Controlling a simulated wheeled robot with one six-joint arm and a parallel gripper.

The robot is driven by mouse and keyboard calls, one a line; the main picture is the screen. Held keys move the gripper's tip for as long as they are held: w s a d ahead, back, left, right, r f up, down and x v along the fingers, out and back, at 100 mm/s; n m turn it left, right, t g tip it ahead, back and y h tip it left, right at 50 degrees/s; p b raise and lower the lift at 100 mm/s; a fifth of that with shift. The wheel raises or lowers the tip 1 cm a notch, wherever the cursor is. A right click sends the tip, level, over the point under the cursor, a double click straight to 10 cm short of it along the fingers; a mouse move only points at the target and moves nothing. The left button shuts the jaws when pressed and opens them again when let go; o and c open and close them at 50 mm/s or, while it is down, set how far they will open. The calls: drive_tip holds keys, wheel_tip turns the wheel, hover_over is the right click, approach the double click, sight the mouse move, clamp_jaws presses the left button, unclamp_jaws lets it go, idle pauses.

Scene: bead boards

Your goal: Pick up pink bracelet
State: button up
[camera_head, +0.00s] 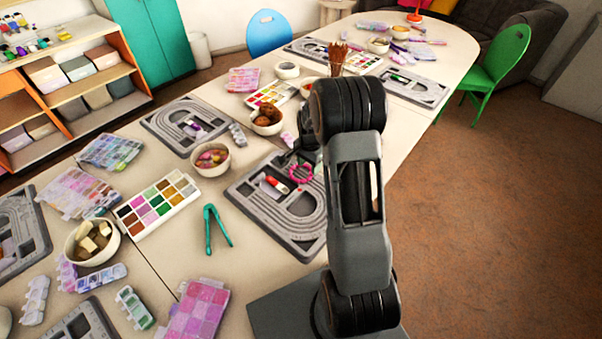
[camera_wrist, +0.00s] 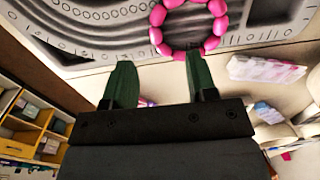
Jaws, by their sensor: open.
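The pink bracelet (camera_head: 301,173) is a ring of round pink beads on the grey bead board (camera_head: 311,240), near the board's upper part. In the wrist view the bracelet (camera_wrist: 216,41) is at the top, just beyond my gripper's right finger, which overlaps its lower edge in the picture. My gripper (camera_wrist: 158,65) has its two dark green fingers apart with nothing between them. In the head view my gripper (camera_head: 296,152) is small and dark, close beside the bracelet, partly hidden by my arm. Whether a finger touches the beads I cannot tell.
A red-and-white item (camera_head: 276,184) lies on the same board. The table's right edge is close behind my arm.

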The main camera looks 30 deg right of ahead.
sight(309, 176)
drive_tip(key=shift+s+a+f+p, duration=0.1)
drive_tip(key=shift+f+p, duration=0.1)
drive_tip(key=shift+f, duration=1.15)
drive_tip(key=shift+s+f+p, duration=0.1)
drive_tip(key=shift+f+p, duration=0.1)
drive_tip(key=shift+f, duration=1.1)
clamp_jaws()
drive_tip(key=shift+r, duration=0.1)
